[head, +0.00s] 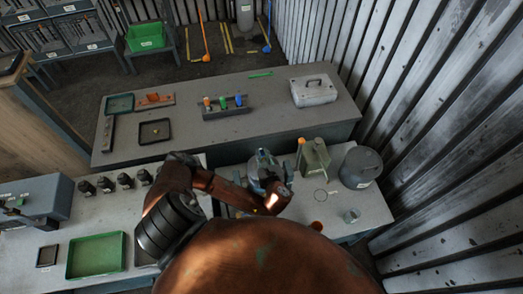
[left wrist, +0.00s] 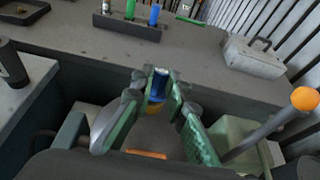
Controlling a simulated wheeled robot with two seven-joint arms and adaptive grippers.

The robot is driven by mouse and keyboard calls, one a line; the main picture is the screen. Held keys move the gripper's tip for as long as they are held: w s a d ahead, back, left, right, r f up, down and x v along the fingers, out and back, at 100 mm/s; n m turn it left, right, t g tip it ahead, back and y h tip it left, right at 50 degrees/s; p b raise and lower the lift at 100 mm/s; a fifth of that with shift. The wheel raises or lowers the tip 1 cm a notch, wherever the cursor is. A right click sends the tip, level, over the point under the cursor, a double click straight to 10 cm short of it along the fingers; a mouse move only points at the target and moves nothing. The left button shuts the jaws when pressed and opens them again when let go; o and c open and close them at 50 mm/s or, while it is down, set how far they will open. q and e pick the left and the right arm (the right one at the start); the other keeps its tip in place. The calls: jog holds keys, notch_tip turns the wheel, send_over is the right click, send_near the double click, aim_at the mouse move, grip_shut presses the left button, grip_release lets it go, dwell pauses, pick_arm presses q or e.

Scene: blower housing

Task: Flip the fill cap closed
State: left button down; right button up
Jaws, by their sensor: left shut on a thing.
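My left gripper (head: 262,172) is over the near bench, left of the green can. In the left wrist view its green fingers (left wrist: 158,84) are closed around a small blue cylindrical part (left wrist: 155,88) with a yellow band low on it. I cannot tell for sure whether this blue part is the fill cap. A rounded grey body (left wrist: 108,122) shows below and left of the fingers; the gripper hides much of it. The green can (head: 314,158) has an orange knob at its top left, and it also shows in the left wrist view (left wrist: 238,140). My right gripper is not in view.
A grey canister (head: 361,167) stands right of the green can. A clear cup (head: 351,216) and an orange disc (head: 318,225) are nearer on the bench. Behind, the long table (head: 260,134) holds a tool rack (head: 224,107) and a grey case (head: 314,92). A gap separates the benches.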

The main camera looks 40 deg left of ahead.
pick_arm(q)
jog(key=shift+s+d+f+t+y, duration=0.15)
jog(key=shift+d+f+t+y, duration=0.15)
jog(key=shift+t+y, duration=0.4)
jog(key=c, duration=1.9)
grip_release()
jog(key=shift+a+f, duration=0.1)
jog(key=v, duration=1.2)
jog(key=shift+f, duration=0.1)
